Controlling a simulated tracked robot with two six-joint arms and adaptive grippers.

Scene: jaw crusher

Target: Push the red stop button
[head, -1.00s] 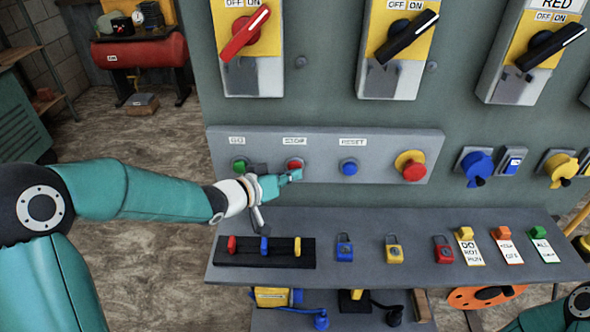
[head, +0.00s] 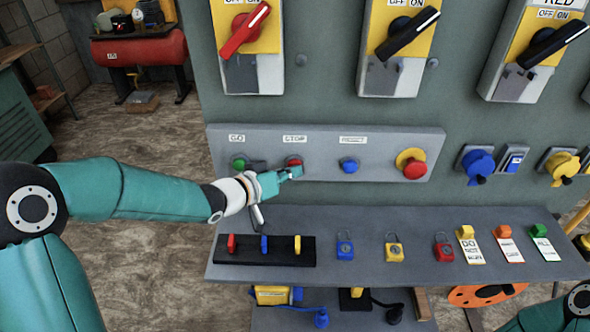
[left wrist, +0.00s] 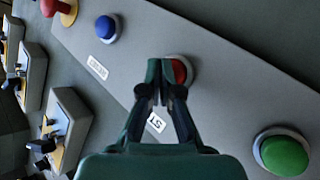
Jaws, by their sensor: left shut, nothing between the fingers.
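The red stop button (head: 294,161) sits on the grey button panel under the STOP label, between the green GO button (head: 239,163) and the blue RESET button (head: 348,165). My left gripper (head: 295,173) is shut and empty, with its fingertips at the stop button's lower edge in the head view. In the left wrist view the fingertips (left wrist: 161,88) overlap the red button (left wrist: 179,71), which is partly hidden behind them. I cannot tell whether they touch it. My right gripper is not in view; only part of my right arm shows at the lower right.
A red mushroom button on a yellow base (head: 412,165) is at the panel's right end. Below, a grey shelf (head: 360,275) bears padlocks and tags. Rotary switches (head: 245,30) line the wall above. The panel front around the gripper is clear.

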